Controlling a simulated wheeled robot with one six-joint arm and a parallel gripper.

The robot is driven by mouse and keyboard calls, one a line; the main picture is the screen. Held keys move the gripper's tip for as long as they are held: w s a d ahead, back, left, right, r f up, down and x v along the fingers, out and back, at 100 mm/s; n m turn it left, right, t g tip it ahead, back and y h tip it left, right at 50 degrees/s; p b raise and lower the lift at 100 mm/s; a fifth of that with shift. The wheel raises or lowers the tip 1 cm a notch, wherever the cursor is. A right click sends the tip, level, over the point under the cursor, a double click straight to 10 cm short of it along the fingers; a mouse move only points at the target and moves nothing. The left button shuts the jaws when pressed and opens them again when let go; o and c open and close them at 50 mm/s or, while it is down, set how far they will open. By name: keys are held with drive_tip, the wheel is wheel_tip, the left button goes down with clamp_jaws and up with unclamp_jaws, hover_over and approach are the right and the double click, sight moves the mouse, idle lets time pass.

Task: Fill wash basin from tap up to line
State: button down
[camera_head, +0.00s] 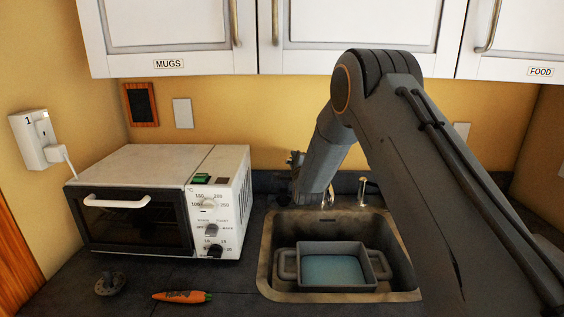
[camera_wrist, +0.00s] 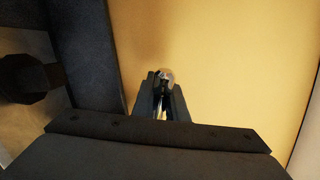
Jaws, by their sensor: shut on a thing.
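The grey wash basin (camera_head: 385,270) with two side handles sits in the sink and holds pale blue water (camera_head: 331,270). I cannot make out a fill line on it. A piece of shiny metal, apparently part of the tap (camera_head: 328,199), shows behind the sink, partly hidden by my arm. In the wrist view my gripper (camera_wrist: 164,88) is shut on a small rounded metal piece (camera_wrist: 166,75), apparently the tap's handle. The yellow wall lies behind it. In the head view my arm hides most of the tap, and I cannot see clearly whether water is running.
The sink (camera_head: 264,262) is set in the dark counter. A small metal fitting (camera_head: 362,190) stands at its back right. Cupboards (camera_head: 175,25) hang above.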

drive_tip(key=shift+a+f, duration=0.1)
drive_tip(key=shift+a, duration=0.05)
drive_tip(key=c, duration=1.8)
unclamp_jaws()
drive_tip(key=shift+o, duration=0.2)
drive_tip(key=shift+s, duration=0.1)
drive_tip(key=s+d+b, duration=0.1)
drive_tip(key=s+b, duration=0.1)
drive_tip(key=s, duration=0.5)
drive_tip(key=shift+s+d, duration=0.15)
drive_tip(key=shift+s, duration=0.15)
